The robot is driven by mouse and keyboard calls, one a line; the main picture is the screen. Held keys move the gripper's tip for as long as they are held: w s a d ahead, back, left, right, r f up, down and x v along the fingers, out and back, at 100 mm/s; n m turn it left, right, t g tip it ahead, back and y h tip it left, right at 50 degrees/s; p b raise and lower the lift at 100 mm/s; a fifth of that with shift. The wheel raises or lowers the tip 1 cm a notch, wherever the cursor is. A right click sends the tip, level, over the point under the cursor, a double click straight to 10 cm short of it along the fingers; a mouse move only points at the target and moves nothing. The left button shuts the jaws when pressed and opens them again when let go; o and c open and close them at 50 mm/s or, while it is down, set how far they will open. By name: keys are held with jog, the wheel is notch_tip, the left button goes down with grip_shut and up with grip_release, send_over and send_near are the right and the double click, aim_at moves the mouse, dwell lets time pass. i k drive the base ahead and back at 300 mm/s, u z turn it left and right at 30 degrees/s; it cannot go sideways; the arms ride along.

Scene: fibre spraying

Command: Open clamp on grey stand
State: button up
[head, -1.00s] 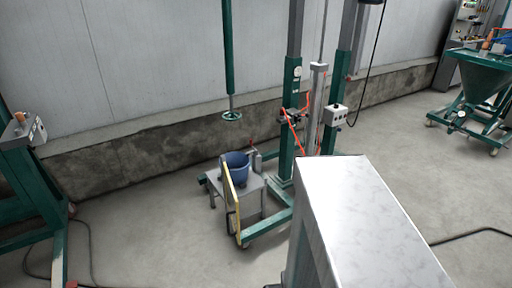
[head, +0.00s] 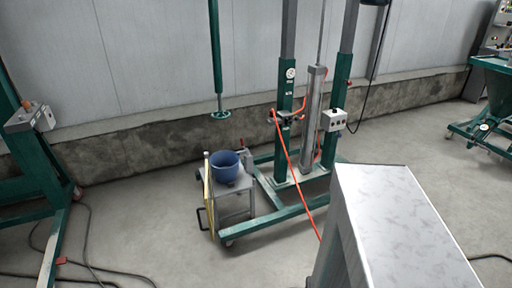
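A small grey stand (head: 236,196) stands on the floor left of the green lift frame. A blue bucket (head: 225,167) sits on its top. A small upright grey piece (head: 246,158) with a red tip shows behind the bucket, at the stand's right rear. It may be the clamp, but it is too small and partly hidden to tell whether it is open or shut. My gripper is not in this view.
A yellow-edged panel (head: 208,196) is on the stand's left side. The green lift frame (head: 286,123) has low legs along the floor. An orange hose (head: 294,173) hangs in front. Dark cables (head: 85,250) lie on the floor left. The floor in front of the stand is bare.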

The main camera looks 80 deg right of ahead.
aim_at(241, 139)
jog(key=k, duration=0.65)
jog(key=u, duration=1.05)
jog(key=k, duration=0.1)
jog(key=z, duration=3.4)
jog(key=i, duration=0.2)
jog(key=z, duration=0.2)
